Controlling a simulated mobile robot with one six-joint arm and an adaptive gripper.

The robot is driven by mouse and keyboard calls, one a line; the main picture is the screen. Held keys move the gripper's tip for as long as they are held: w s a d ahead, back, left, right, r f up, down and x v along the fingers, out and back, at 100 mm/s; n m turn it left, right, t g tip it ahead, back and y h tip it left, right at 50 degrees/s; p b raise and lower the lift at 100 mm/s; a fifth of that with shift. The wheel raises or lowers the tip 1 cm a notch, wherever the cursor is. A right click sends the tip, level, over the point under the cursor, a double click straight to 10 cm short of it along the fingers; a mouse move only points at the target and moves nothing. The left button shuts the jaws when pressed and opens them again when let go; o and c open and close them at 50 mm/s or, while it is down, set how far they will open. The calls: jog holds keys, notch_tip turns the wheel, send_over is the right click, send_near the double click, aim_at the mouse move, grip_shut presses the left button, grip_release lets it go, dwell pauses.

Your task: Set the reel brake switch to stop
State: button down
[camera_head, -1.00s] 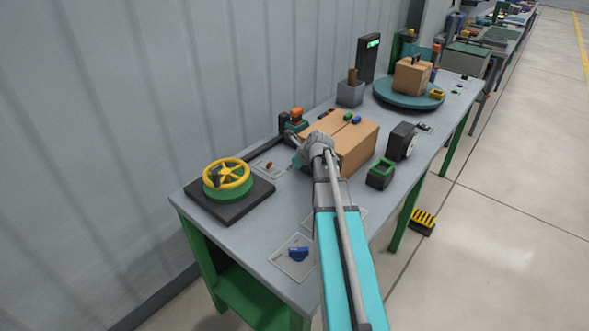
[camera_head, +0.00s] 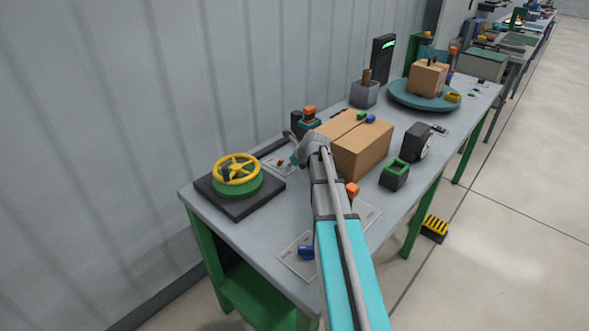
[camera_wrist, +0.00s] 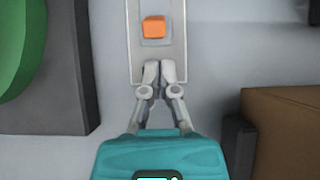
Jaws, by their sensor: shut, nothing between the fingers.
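An orange switch (camera_wrist: 154,27) sits on a narrow pale plate in the wrist view. In the head view, what looks like the same switch (camera_head: 279,163) is a small orange-red spot between the wheel and the carton. No readable label shows which switch it is or which setting is stop. My gripper (camera_wrist: 160,70) is shut and empty. Its tips are over the near end of the plate, just short of the orange switch. In the head view, my gripper (camera_head: 294,160) is small and partly hidden by my wrist.
A yellow handwheel (camera_head: 237,169) on a dark base stands left. A carton (camera_head: 362,150) stands close on the right. A blue switch (camera_head: 306,252) and another orange piece (camera_head: 352,190) lie on nearer plates. A green-topped box (camera_head: 394,174) stands right of the carton.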

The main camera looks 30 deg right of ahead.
jog(key=shift+w+a+r, duration=0.25)
jog(key=shift+w, duration=0.3)
jog(key=shift+d+r+p, duration=0.15)
jog(key=shift+d+p, duration=0.05)
jog(key=shift+p, duration=0.25)
